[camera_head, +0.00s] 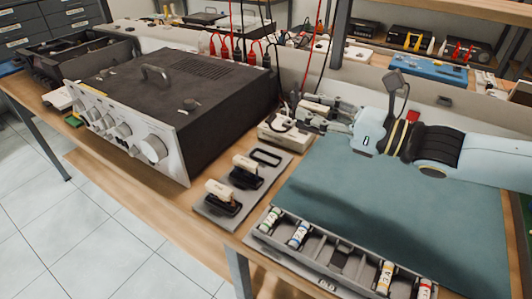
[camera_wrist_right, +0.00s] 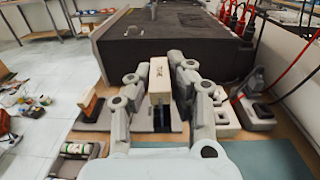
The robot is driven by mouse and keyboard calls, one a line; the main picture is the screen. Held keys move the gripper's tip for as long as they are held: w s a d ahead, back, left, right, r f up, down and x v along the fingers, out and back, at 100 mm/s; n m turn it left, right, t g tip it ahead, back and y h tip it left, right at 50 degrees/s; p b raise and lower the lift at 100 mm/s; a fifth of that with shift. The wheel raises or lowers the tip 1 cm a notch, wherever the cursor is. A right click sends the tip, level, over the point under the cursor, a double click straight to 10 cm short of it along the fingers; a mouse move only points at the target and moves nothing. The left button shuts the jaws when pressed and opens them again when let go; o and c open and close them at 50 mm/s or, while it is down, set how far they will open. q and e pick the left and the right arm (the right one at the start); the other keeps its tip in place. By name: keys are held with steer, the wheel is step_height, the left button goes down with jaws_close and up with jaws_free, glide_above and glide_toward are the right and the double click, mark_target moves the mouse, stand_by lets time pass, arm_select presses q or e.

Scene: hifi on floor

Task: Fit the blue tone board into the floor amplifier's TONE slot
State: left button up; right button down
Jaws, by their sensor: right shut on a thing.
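My right gripper (camera_head: 312,112) comes in from the right in the head view, beside the amplifier. In the wrist view my right gripper (camera_wrist_right: 158,82) is shut on a cream block (camera_wrist_right: 158,80) whose label seems to read TONE. A dark part shows below the block, above or on a grey plate; contact is unclear. No blue shows on it. The large amplifier (camera_head: 190,90), black with a silver front, stands to the left and fills the back of the wrist view (camera_wrist_right: 180,45). No TONE slot can be made out. My left gripper is not in view.
Two cream-topped black pieces (camera_head: 221,191) (camera_head: 247,165) stand on a grey plate (camera_head: 205,212). A tray (camera_head: 318,262) with several labelled cylinders lies in front of a green mat (camera_head: 370,205). Red and black leads hang behind the amplifier. The mat's middle is clear.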

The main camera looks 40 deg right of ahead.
mark_target(299, 125)
steer(key=shift+s+d+f, duration=0.25)
steer(key=shift+s+d, duration=0.1)
steer(key=shift+d, duration=0.35)
steer(key=shift+s+f+p, duration=0.15)
steer(key=shift+s+p, duration=0.15)
steer(key=shift+p, duration=0.1)
steer(key=w+f+b, duration=0.1)
steer(key=w+a+f+b, duration=0.1)
steer(key=b, duration=0.1)
steer(key=w+a+f+b, duration=0.1)
steer(key=w, duration=0.1)
steer(key=shift+f+b, duration=0.15)
steer(key=shift+b, duration=0.15)
steer(key=w+a+f, duration=0.1)
steer(key=w, duration=0.1)
steer(key=w+a+f, duration=0.1)
steer(key=w, duration=0.1)
steer(key=w+a+f, duration=0.1)
steer(key=w, duration=0.1)
steer(key=shift+a+f, duration=0.1)
steer(key=shift+f, duration=0.05)
steer(key=shift+w+a+f, duration=0.1)
steer(key=shift+w+f, duration=0.15)
steer(key=shift+f, duration=1.8)
